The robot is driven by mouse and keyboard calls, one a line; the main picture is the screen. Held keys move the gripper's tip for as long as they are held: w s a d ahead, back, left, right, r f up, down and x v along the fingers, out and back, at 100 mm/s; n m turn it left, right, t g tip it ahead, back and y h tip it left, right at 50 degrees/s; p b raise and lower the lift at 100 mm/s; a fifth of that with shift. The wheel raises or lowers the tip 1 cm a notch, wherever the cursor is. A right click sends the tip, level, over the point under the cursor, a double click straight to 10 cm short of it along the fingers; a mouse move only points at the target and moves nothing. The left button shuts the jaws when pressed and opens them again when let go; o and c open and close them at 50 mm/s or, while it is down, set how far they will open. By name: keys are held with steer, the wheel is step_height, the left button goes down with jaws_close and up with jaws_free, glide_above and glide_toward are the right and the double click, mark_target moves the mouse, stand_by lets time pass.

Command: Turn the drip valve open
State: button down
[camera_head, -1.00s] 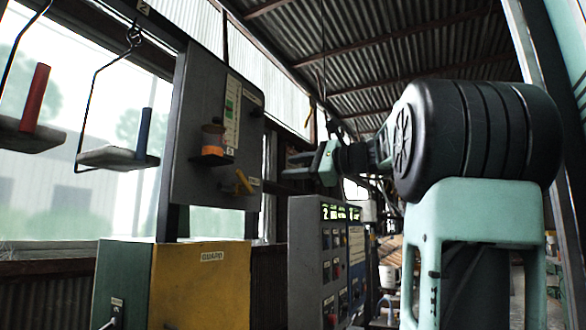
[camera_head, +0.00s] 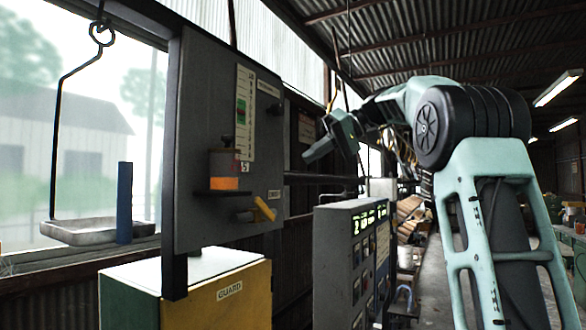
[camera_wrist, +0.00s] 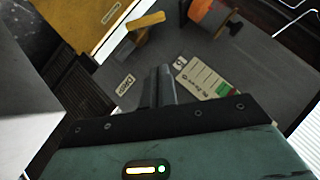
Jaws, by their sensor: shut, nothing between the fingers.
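A grey panel (camera_head: 225,75) carries a yellow lever (camera_head: 264,209) on a dark stub near its lower right, which I take for the drip valve. The lever slants down to the right. Above it a small jar with orange contents (camera_head: 224,170) sits on a dark bracket. My gripper (camera_head: 310,152) is shut and empty, to the right of the panel and above the lever, apart from it. In the wrist view the shut fingers (camera_wrist: 160,84) point toward the panel, with the yellow lever (camera_wrist: 147,21) beyond them and the jar (camera_wrist: 209,17) to its right.
A yellow and green guard box (camera_head: 225,290) stands below the panel. A control box with lit displays (camera_head: 350,250) stands below my gripper. Open air lies between gripper and lever.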

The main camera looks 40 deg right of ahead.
steer(key=p, duration=0.3)
glide_above(262, 209)
steer(key=d, duration=0.4)
step_height(262, 209, down, 7)
steer(key=shift+s+a+f, duration=0.1)
steer(key=shift+a+f, duration=0.4)
steer(key=shift+f, duration=0.4)
